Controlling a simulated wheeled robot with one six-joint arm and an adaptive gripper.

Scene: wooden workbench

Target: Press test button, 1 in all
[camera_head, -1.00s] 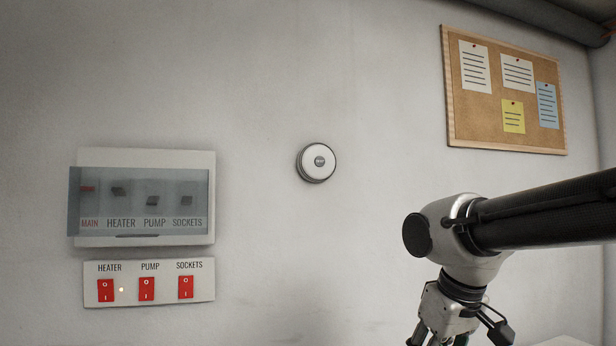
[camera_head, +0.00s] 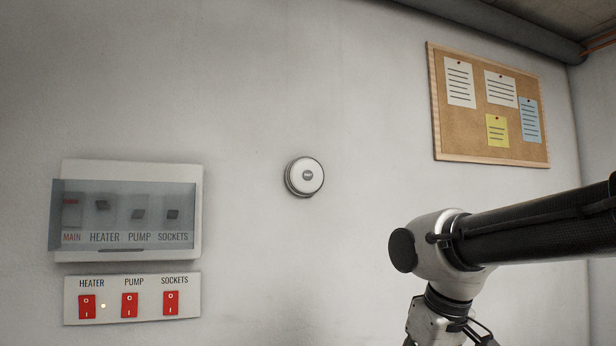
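A round white device with a grey button in its centre (camera_head: 307,175) is mounted on the wall near the middle of the view. It looks like the test button, but its lettering is too small to read. My gripper (camera_head: 440,338) shows only at its upper part at the bottom edge, below and to the right of the round device and well apart from it. Its fingertips are out of frame, so I cannot see whether it is open or shut.
A breaker box (camera_head: 128,168) with a clear cover hangs on the left wall, labelled MAIN, HEATER, PUMP, SOCKETS. Below it, a switch panel (camera_head: 146,287) has red switches and a small lit lamp. A cork board (camera_head: 455,125) hangs at upper right. The wall around the round device is clear.

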